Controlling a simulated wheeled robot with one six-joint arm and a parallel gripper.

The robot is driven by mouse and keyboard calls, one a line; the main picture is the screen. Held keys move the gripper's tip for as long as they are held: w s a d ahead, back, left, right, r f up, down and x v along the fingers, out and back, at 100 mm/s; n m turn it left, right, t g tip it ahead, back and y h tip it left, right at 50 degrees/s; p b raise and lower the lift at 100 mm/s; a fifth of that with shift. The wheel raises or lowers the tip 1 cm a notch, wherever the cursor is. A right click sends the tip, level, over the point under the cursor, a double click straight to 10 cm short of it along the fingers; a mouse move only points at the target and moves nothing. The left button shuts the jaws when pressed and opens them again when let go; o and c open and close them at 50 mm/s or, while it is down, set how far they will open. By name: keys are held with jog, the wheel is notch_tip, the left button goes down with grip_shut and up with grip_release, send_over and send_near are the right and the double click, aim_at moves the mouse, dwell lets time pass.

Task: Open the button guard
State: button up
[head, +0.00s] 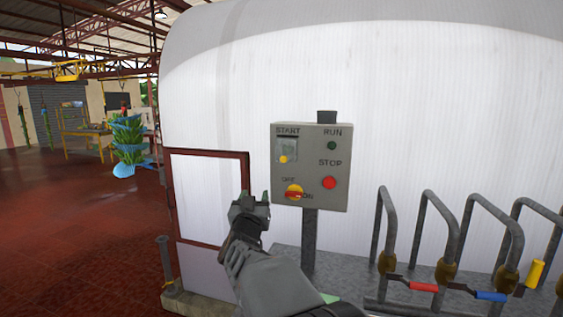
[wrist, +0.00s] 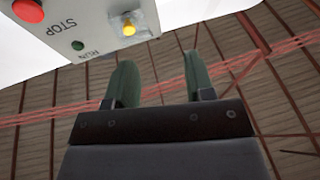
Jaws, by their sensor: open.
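A grey control box (head: 312,190) stands on a post in front of a white curved wall. At its upper left, under the START label, a clear guard (head: 287,147) covers a yellow button (head: 283,159); it looks shut. In the wrist view, the guard (wrist: 136,18) shows at the top, with the picture turned around. My gripper (head: 253,197) is open and empty, to the lower left of the box in the head view. In the wrist view, its two green fingers (wrist: 160,78) point toward the box's edge, apart from the guard.
The box also carries a red STOP button (head: 329,182), a green RUN lamp (head: 332,146) and a red-yellow OFF/ON knob (head: 294,191). Bent pipes with coloured levers (head: 424,287) stand at the right. Open red floor (head: 70,220) lies at the left.

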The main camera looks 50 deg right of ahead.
aim_at(283, 160)
jog(key=w+d+r+m+g+h+p, duration=0.1)
jog(key=d+r, duration=0.1)
jog(key=d, duration=0.2)
jog(key=w+d+r+g+h+p, duration=0.1)
jog(key=d+r+p, duration=0.1)
jog(key=d, duration=0.3)
jog(key=w+d+r+m+h+p, duration=0.1)
jog(key=d+r+p, duration=0.1)
jog(key=d, duration=0.3)
jog(key=shift+w+d+r+m+g, duration=0.2)
jog(key=shift+r+m+g, duration=0.1)
jog(key=shift+r+g, duration=0.15)
grip_shut()
